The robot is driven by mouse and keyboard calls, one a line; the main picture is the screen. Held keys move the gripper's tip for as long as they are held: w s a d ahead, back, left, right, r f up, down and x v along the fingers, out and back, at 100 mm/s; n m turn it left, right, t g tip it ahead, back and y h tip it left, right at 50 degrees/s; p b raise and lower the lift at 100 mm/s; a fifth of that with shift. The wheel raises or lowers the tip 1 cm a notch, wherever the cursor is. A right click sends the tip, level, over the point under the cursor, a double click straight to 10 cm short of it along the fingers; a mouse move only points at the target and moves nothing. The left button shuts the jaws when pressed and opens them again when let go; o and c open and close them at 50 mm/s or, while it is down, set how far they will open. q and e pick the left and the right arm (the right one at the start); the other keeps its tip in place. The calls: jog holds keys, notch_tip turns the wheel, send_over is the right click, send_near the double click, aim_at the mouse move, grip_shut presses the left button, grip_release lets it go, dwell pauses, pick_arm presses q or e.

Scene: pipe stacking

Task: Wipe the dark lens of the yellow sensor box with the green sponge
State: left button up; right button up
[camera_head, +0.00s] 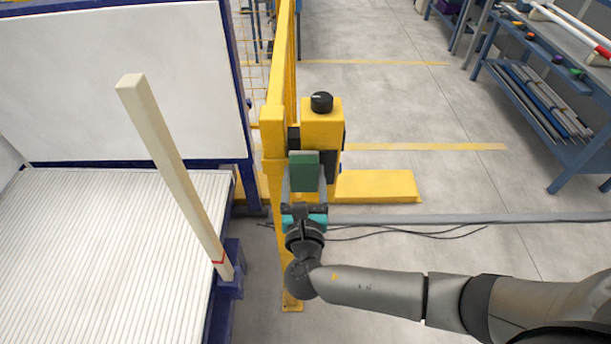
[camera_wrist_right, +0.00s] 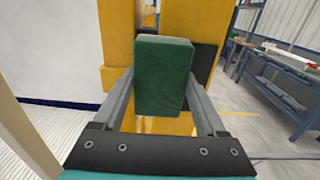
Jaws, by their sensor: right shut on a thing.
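The yellow sensor box (camera_head: 321,126) with a black knob on top (camera_head: 321,102) is mounted beside a yellow post (camera_head: 273,135). Its dark lens face (camera_head: 327,158) shows only in part behind the sponge. In the right wrist view the box (camera_wrist_right: 197,22) stands behind the sponge, with a dark patch (camera_wrist_right: 205,62) showing at the sponge's right. My right gripper (camera_head: 304,182) is shut on the green sponge (camera_head: 304,165), which it holds upright in front of the box. The sponge (camera_wrist_right: 163,78) sits between both fingers in the wrist view. I cannot tell whether it touches the lens. My left gripper is not in view.
A ribbed white bed with a blue frame (camera_head: 228,262) and a slanted pale post (camera_head: 165,150) stand at the left. A yellow foot plate (camera_head: 375,186) and a grey rail with cables (camera_head: 450,218) lie on the floor. A blue rack (camera_head: 545,100) with pipes stands at the right.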

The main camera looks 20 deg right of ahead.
aim_at(338, 162)
jog(key=shift+s+d+r+p, duration=0.1)
jog(key=shift+s+d+p, duration=0.2)
jog(key=shift+d, duration=0.9)
jog(key=shift+s+d+p, duration=0.15)
jog(key=shift+s+d, duration=0.15)
jog(key=shift+d, duration=0.85)
jog(key=shift+s+d+r+p, duration=0.1)
jog(key=shift+s+d+p, duration=0.2)
jog(key=shift+d, duration=0.9)
jog(key=shift+s, duration=0.1)
jog(key=shift+v, duration=2.95)
jog(key=shift+a, duration=0.15)
jog(key=shift+v, duration=1.5)
